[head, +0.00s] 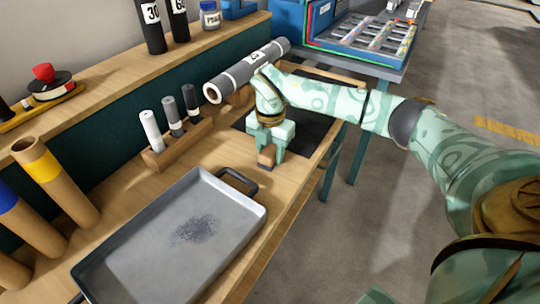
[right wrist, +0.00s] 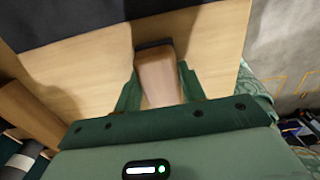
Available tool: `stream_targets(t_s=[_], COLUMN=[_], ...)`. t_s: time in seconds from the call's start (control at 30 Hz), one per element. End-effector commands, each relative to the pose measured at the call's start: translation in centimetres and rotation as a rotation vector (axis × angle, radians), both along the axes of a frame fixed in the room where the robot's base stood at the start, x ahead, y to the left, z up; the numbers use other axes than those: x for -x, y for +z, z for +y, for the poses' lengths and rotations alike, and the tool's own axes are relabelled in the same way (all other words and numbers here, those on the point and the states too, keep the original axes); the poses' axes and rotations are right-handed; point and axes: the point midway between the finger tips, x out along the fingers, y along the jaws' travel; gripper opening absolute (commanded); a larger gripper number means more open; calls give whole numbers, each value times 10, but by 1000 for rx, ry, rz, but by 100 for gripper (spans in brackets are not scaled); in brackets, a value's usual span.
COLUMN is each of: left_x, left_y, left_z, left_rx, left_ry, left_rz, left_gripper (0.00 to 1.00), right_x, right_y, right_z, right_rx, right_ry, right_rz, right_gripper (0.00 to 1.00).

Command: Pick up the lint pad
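The lint pad (head: 267,157) is a small tan wooden block with a dark face. It is at the front edge of the wooden bench, right of the tray handle. My right gripper (head: 271,148) points down over it. In the right wrist view the pad (right wrist: 160,77) lies between the two green fingers (right wrist: 159,88), which sit close against its sides. The gripper looks shut on it. The pad is at or very near the bench top; I cannot tell whether it touches. My left gripper is not in view.
A grey metal tray (head: 150,255) with dark lint lies at the front left. A wooden rack (head: 178,146) holds several small rolls. A large grey roll (head: 246,72) lies behind my right gripper. A black mat (head: 310,127) covers the bench's right part.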

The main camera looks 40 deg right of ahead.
Motion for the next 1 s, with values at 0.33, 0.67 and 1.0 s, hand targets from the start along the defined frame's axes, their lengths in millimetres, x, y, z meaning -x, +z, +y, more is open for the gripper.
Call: stream_targets(t_s=[0.33, 0.67, 1.0], left_x=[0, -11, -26], left_y=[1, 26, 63], left_z=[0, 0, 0], left_rx=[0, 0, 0], left_ry=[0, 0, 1], left_rz=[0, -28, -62], left_gripper=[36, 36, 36], right_x=[0, 9, 89], right_y=[2, 50, 114], right_z=[0, 2, 25], right_rx=[0, 1, 0], right_ry=[0, 2, 4], right_rz=[0, -6, -2], right_gripper=[17, 17, 17])
